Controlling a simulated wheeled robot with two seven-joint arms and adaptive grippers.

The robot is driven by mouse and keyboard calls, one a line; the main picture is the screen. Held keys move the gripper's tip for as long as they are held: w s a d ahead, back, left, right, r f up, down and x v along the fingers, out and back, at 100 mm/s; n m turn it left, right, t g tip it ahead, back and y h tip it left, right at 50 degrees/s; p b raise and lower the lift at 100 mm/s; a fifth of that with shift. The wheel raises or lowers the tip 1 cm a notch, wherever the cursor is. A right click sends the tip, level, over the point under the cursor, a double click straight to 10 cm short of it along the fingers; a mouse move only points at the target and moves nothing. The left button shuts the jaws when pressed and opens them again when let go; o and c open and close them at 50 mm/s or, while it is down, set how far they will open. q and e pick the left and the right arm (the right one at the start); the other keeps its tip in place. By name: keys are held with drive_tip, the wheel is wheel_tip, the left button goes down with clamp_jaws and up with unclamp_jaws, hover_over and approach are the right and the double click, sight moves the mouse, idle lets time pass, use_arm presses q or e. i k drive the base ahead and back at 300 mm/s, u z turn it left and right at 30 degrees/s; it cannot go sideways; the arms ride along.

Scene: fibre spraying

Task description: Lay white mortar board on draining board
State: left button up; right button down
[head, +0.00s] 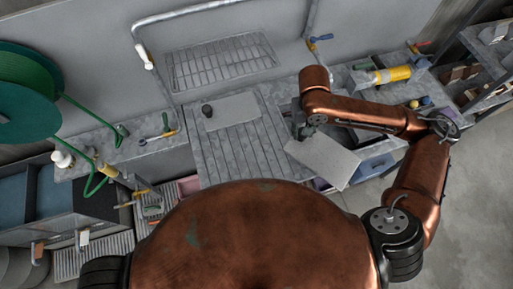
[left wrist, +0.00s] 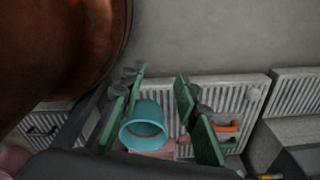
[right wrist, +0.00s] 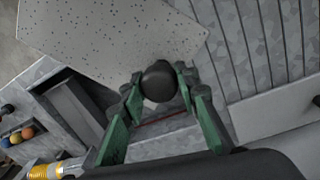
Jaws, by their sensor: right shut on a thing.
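A pale speckled mortar board (head: 325,161) hangs over the right edge of the ribbed grey draining board (head: 240,160), tilted to its ribs. My right gripper (right wrist: 160,86) is shut on the board's round dark knob (right wrist: 158,80); the speckled plate (right wrist: 110,40) spreads beyond the fingers. In the right wrist view the ribs of the draining board (right wrist: 275,50) lie to the right. I cannot tell whether the plate touches it. Another pale board (head: 235,109) with a dark knob (head: 207,110) lies on the back of the draining board. My left gripper (left wrist: 160,88) is open and empty, outside the head view.
A wire rack basin (head: 220,63) is behind the draining board. A yellow-banded tube (head: 390,75) lies on the right-hand counter. A green hose reel (head: 25,95) stands at left. A cyan cup (left wrist: 145,125) shows below the left fingers. The draining board's middle and front are bare.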

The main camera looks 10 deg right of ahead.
sight(246, 159)
drive_tip(key=z, duration=0.65)
drive_tip(key=k, duration=0.7)
drive_tip(key=u, duration=1.45)
